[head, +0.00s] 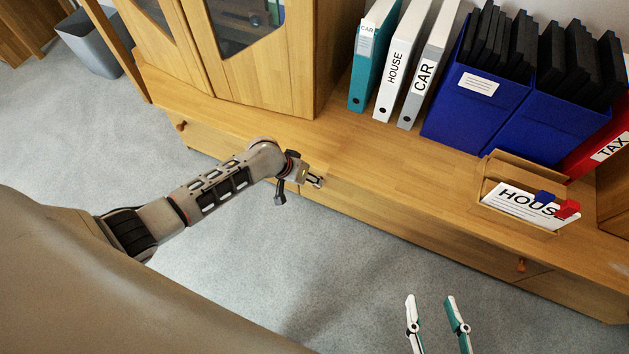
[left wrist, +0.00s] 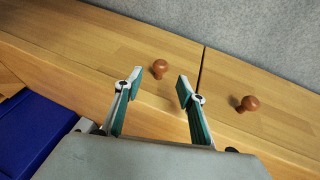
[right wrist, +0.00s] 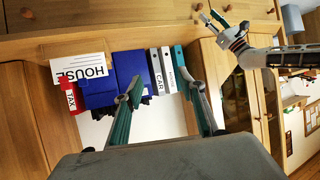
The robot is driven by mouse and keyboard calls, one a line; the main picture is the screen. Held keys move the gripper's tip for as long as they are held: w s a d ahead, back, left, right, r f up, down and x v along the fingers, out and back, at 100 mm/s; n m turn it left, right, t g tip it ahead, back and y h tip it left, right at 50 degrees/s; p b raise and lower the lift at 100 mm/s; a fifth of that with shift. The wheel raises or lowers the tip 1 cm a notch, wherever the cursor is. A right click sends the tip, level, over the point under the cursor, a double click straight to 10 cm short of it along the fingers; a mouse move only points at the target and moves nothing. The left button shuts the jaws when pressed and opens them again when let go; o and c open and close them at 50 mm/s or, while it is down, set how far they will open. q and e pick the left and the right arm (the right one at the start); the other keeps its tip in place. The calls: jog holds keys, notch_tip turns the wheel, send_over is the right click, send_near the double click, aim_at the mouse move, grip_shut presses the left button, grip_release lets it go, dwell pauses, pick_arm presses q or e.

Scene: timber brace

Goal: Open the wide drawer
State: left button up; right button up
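The wide drawer (head: 420,232) is the long wooden front low in the cabinet, and it looks shut. One round brown knob (head: 521,265) shows near its right end. In the left wrist view, another knob (left wrist: 160,68) sits beside a dark seam, on the wide drawer's front. My left gripper (head: 316,181) is at the drawer's left end, open. In the left wrist view its fingertips (left wrist: 159,80) stand either side of that knob, which appears just beyond them; contact is not visible. My right gripper (head: 431,298) is open and empty over the floor; it also shows in the right wrist view (right wrist: 165,88).
A neighbouring knob (left wrist: 250,103) sits across the seam, close to my left gripper. Binders (head: 398,60), blue file boxes (head: 475,110) and a wooden letter holder (head: 492,190) stand on the cabinet top. Carpet (head: 330,270) in front is clear. A grey bin (head: 90,45) stands far left.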

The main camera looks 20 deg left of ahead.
pick_arm(q)
jog(key=b+x, duration=0.2)
jog(key=x, duration=0.3)
jog(key=shift+f+b, duration=0.3)
jog(key=shift+f, duration=0.05)
pick_arm(e)
jog(key=a+m, duration=0.2)
jog(key=a, duration=0.1)
jog(key=shift+r+y, duration=0.1)
jog(key=shift+y, duration=0.2)
pick_arm(q)
grip_shut()
